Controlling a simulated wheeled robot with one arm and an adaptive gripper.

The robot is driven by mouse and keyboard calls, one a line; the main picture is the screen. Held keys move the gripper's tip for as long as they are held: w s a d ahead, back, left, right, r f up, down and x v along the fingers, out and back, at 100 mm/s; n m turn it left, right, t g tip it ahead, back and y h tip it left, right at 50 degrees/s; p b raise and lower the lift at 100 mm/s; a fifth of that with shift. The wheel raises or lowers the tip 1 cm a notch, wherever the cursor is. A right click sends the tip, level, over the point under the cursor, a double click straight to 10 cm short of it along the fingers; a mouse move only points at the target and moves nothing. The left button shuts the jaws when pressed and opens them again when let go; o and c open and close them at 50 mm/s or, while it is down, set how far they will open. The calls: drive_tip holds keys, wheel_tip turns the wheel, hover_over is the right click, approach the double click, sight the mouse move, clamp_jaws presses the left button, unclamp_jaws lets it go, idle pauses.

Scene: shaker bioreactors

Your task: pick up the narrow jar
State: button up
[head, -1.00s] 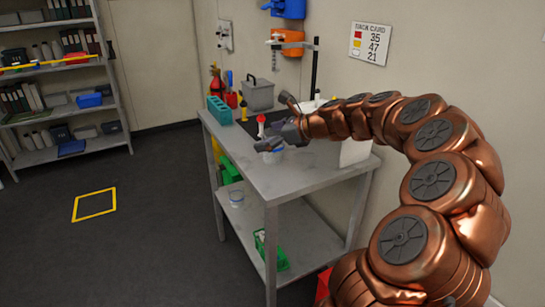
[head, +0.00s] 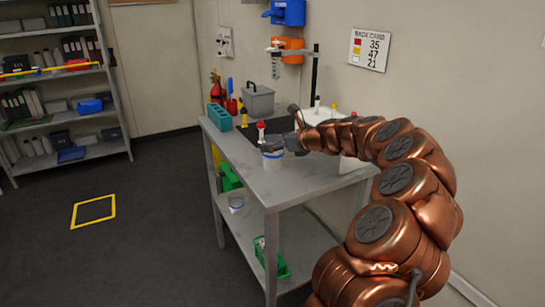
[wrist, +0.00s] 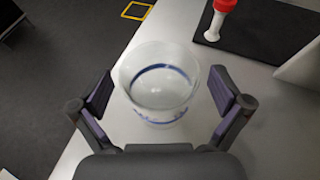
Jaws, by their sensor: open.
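A clear jar with a blue band (wrist: 158,88) stands on the grey table top, near its front edge. In the wrist view my gripper (wrist: 161,98) is open, with one finger on each side of the jar. Gaps show between the jar and both fingers. The jar looks empty.
A red-capped white tube (wrist: 221,17) stands on a black mat (wrist: 256,28) beyond the jar. A teal rack (head: 219,117) and a grey box (head: 258,100) stand farther back. A green basket (head: 272,262) is on the lower shelf.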

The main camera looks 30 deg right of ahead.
drive_tip(key=shift+w+a+f, duration=0.1)
drive_tip(key=shift+w+f, duration=0.1)
drive_tip(key=shift+w, duration=0.15)
drive_tip(key=c, duration=1.3)
drive_tip(key=shift+c, duration=0.2)
drive_tip(key=shift+r, duration=0.15)
drive_tip(key=s+r, duration=0.2)
drive_tip(key=s, duration=0.6)
drive_tip(key=s+a+r+b, duration=0.1)
drive_tip(key=s+r, duration=0.1)
drive_tip(key=s, duration=0.6)
drive_tip(key=shift+a+r, duration=0.15)
drive_tip(key=shift+r, duration=0.25)
